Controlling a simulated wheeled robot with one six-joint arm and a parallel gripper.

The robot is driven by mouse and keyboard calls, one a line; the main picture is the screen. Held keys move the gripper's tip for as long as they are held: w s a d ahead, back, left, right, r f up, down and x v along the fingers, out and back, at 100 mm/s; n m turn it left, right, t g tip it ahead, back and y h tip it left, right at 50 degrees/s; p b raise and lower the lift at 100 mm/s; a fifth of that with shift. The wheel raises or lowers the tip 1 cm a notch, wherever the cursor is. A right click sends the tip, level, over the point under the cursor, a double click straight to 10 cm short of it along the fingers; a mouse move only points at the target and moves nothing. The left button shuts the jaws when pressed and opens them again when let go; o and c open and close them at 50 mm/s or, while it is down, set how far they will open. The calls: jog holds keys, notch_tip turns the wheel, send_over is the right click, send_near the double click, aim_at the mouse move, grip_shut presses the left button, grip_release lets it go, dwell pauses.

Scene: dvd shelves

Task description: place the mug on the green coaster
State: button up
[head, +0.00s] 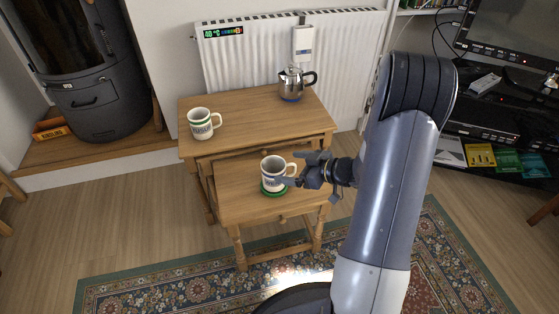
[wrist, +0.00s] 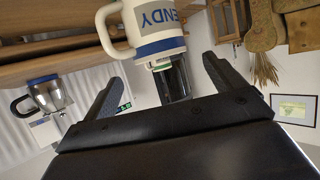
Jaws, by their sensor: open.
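A white mug (head: 272,172) with a dark band stands upright on the green coaster (head: 273,193), on the lower small table. The mug covers most of the coaster; its rim shows in front. My gripper (head: 300,168) is open on the mug's right, close to its handle. In the wrist view the mug (wrist: 160,22), with a blue band and the letters "ENDY", is beyond my open fingers (wrist: 160,70), its handle toward the left. I cannot tell whether a finger touches it. A second white mug (head: 201,124) with green bands stands on the higher table.
The higher wooden table (head: 240,113) stands behind the lower one (head: 235,205). A steel pot (head: 291,84) with a blue base stands on it, also in the wrist view (wrist: 47,97). A radiator (head: 255,60) is behind. A patterned rug (head: 180,292) lies in front.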

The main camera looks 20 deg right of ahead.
jog(key=shift+p+v, duration=0.8)
jog(key=shift+v, duration=1.95)
